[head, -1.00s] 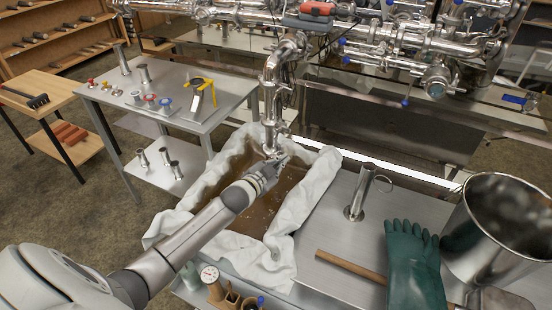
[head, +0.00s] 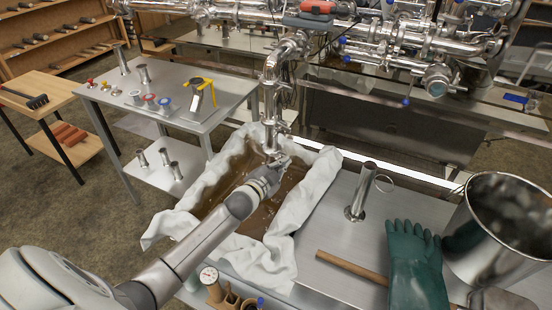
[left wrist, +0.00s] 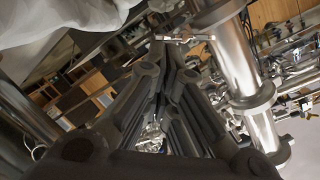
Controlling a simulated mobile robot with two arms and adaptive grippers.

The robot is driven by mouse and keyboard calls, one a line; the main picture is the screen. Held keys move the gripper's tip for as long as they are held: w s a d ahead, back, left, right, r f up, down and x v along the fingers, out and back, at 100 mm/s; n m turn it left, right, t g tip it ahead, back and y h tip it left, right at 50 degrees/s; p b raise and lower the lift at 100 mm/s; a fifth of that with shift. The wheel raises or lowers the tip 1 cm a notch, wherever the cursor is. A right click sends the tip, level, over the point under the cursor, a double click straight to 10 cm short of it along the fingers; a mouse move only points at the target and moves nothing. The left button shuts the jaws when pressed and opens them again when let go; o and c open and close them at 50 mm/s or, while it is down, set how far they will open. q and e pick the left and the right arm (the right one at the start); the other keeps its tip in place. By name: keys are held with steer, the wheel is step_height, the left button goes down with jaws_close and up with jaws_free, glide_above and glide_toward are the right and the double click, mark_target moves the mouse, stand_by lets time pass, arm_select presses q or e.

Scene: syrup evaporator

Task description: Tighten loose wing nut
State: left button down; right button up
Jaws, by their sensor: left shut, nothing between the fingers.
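A shiny vertical pipe (head: 271,100) with clamped joints comes down over a cloth-lined pan (head: 316,190). My left gripper (head: 279,160) is at the lower end of this pipe, above the pan. In the left wrist view its dark fingers (left wrist: 170,62) are shut with nothing between them. A small silver winged piece (left wrist: 185,37), which looks like the wing nut, lies across just beyond the fingertips. I cannot tell whether the fingertips touch it. The pipe also shows close on the right of the left wrist view (left wrist: 232,60). In the head view the wing nut is too small or hidden to make out.
White cloth (head: 165,226) drapes over the pan, which holds brown liquid. To the right are an upright metal tube (head: 361,193), green gloves (head: 414,265), a wooden handle (head: 350,264) and a large steel pot (head: 505,235). A side table (head: 180,115) stands at the left.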

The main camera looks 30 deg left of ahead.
arm_select(q)
steer(key=shift+f+m+b, duration=0.3)
steer(key=shift+m+b, duration=0.2)
steer(key=shift+m, duration=0.1)
stand_by(0.5)
steer(key=shift+d+f+m+t+y+b, duration=0.1)
steer(key=shift+f+m+t+y+b, duration=0.3)
steer(key=shift+m+b, duration=0.55)
stand_by(1.7)
